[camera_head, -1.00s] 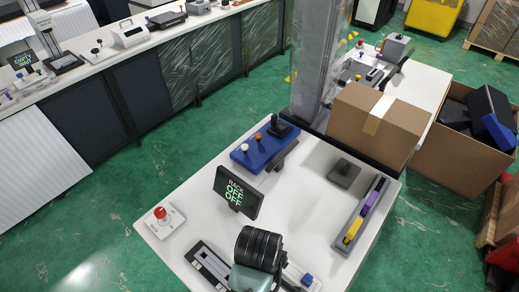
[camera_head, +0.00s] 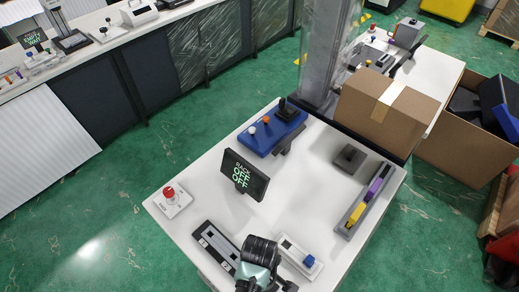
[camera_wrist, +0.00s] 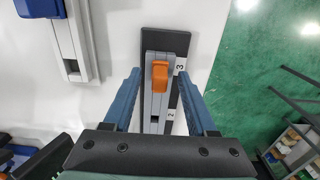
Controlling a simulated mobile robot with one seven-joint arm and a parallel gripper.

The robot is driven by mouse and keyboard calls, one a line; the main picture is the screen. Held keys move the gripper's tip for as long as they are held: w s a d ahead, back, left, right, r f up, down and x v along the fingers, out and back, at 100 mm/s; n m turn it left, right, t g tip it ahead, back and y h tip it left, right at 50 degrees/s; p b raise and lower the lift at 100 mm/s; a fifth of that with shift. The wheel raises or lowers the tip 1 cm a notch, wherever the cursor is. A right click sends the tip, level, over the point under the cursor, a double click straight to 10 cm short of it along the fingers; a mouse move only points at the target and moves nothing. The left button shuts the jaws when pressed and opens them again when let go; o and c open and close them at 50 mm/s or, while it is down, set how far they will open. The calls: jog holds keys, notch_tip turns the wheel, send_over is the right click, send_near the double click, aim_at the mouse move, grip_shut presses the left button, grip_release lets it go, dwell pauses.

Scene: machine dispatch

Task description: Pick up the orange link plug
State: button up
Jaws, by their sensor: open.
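The orange link plug (camera_wrist: 160,75) sits upright in the grey channel of a dark rack (camera_wrist: 152,38) marked 2 and 3, beside the mark 3, in the wrist view. My gripper (camera_wrist: 158,78) is open, with one blue finger on each side of the plug and the rack channel. I see no contact between the fingers and the plug. In the head view the same dark rack (camera_head: 208,240) lies at the table's front left, and my wrist hides the plug and the fingertips.
A light slider unit with a blue knob (camera_head: 309,261) is right of my wrist. A tilted screen (camera_head: 245,175) reads RACK OFF OFF. A red button (camera_head: 171,194), blue panel (camera_head: 272,134) and grey tray (camera_head: 346,226) stand around the table. Its middle is clear.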

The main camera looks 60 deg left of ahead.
jog(key=shift+c, duration=0.3)
grip_shut()
jog(key=shift+r, duration=0.15)
